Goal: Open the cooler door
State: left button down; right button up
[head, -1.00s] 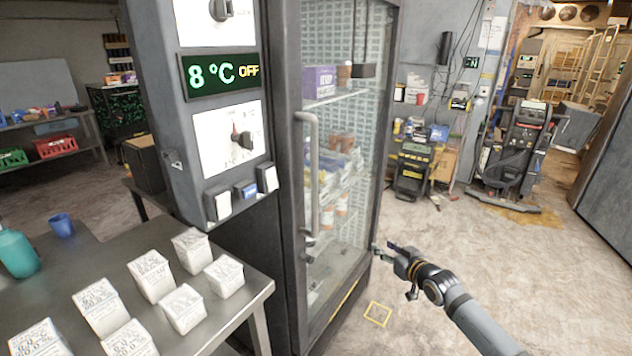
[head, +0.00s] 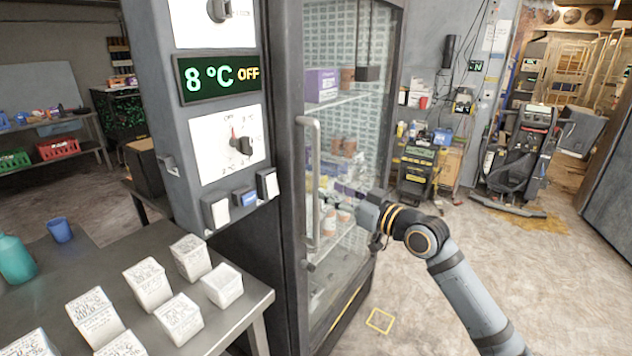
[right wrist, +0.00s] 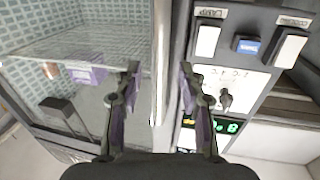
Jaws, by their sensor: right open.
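The cooler door (head: 345,130) is a tall glass panel in a dark frame and looks closed. Its grey vertical bar handle (head: 314,180) is on the door's left edge. A pale upright bar, likely the handle (right wrist: 161,60), shows between and beyond the fingers. My left gripper is not in view.
A control column (head: 215,160) with dials, switches and an "8 °C OFF" display (head: 220,74) stands left of the door. A metal table (head: 235,310) with several white cartons is at the lower left.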

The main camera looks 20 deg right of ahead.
aim_at(319, 185)
jog(key=p+x, duration=0.1)
jog(key=x, duration=0.4)
jog(key=shift+w+a+r, duration=0.15)
jog(key=shift+a, duration=0.05)
jog(key=shift+w+a+p, duration=0.3)
jog(key=shift+w+p, duration=0.05)
jog(key=shift+w, duration=0.2)
grip_shut()
jog(key=shift+d+f, duration=0.1)
jog(key=shift+f, duration=0.15)
